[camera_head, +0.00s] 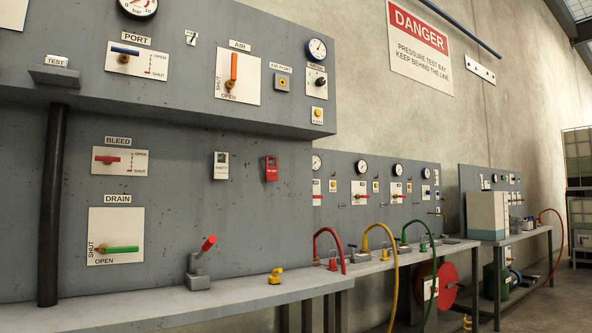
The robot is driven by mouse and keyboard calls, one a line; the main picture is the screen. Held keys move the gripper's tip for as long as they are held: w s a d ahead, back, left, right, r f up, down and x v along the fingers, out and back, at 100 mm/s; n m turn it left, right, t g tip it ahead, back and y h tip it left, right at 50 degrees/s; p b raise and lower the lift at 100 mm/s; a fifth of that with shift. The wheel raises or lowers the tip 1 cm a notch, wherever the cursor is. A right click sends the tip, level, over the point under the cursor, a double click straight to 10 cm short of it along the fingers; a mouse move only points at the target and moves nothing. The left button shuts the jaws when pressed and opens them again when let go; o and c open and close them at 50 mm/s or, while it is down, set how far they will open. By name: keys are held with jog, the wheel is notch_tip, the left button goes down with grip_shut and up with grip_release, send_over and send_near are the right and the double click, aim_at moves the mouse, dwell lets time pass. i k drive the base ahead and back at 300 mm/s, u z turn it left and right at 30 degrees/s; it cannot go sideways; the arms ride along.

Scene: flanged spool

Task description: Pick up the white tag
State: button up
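A small white tag (221,165) with dark lettering hangs upright on the lower grey panel, left of a red tag (271,169) of similar shape. Its lettering is too small to read surely. Nothing touches the white tag from the front. My gripper is not in view.
A grey bench (180,310) runs below the panel, carrying a red-handled lever (202,265) and a yellow fitting (276,276). The upper panel (190,90) juts out above the tags. A dark vertical post (52,205) stands at the left. Colored hoses arch over benches farther right.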

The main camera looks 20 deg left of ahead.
aim_at(221, 169)
jog(key=z, duration=0.3)
jog(key=k, duration=0.5)
jog(key=z, duration=0.55)
jog(key=i, duration=1.45)
jog(key=u, duration=1.05)
jog(key=i, duration=0.9)
jog(key=u, duration=1)
